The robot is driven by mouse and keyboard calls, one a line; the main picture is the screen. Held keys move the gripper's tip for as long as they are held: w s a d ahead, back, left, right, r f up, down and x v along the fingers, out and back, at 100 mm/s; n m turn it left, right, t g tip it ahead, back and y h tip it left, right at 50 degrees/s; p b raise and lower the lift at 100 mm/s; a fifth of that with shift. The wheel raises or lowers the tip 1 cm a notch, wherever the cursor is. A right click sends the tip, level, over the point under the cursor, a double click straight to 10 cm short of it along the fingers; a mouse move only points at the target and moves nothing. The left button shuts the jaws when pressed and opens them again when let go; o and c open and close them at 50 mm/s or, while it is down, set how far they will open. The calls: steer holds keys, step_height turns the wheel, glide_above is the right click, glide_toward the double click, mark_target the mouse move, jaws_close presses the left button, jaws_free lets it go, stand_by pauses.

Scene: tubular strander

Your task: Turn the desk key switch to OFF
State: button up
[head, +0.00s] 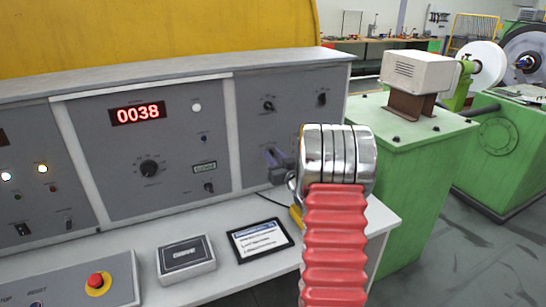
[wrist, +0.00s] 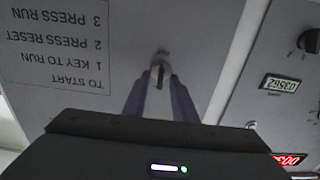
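The desk key switch (wrist: 160,68) shows in the wrist view as a round metal lock on the grey panel, with a thin dark key upright in the picture. No position marks are readable around the lock.
An upside-down start label (wrist: 56,50) is beside the lock. Two selector knobs (head: 268,104) (head: 322,99) are above my gripper. The white desktop holds a tablet (head: 259,240), a grey box (head: 186,258) and a red emergency button (head: 96,280). A green machine (head: 412,165) stands right.

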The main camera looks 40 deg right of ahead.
steer(key=shift+c, duration=0.5)
jaws_close()
steer(key=shift+a, duration=0.1)
steer(key=shift+n, duration=0.5)
steer(key=n, duration=0.3)
steer(key=shift+a, duration=0.1)
steer(key=shift+w+a+f+n, duration=0.1)
steer(key=shift+n, duration=1.15)
steer(key=shift+a+f+n, duration=0.1)
steer(key=shift+n, duration=1.15)
steer(key=shift+o, duration=0.5)
jaws_free()
steer(key=shift+r, duration=0.1)
